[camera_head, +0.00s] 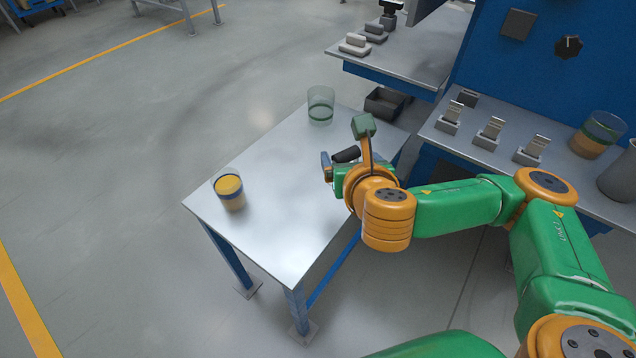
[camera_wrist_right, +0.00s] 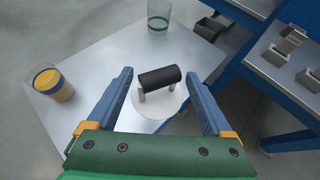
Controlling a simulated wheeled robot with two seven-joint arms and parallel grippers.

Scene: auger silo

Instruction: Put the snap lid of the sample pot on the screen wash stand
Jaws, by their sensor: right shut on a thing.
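A round pale lid (camera_wrist_right: 160,108) with a black bar handle (camera_wrist_right: 160,77) on two short posts is between the fingers of my right gripper (camera_wrist_right: 161,73). In the head view the black handle (camera_head: 346,155) shows beside my right gripper (camera_head: 333,170), over the table; the pale disc is hard to make out there. A pot with yellow contents and a blue band (camera_head: 229,192) stands at the table's left. I cannot tell which thing is the screen wash stand. My left gripper is not in view.
A clear green-banded glass (camera_head: 320,106) stands at the back of the metal table (camera_head: 265,150). The table's middle is clear. On the right bench (camera_head: 510,125) are several small grey holders, an orange-filled jar (camera_head: 598,135) and a grey cylinder (camera_head: 622,175).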

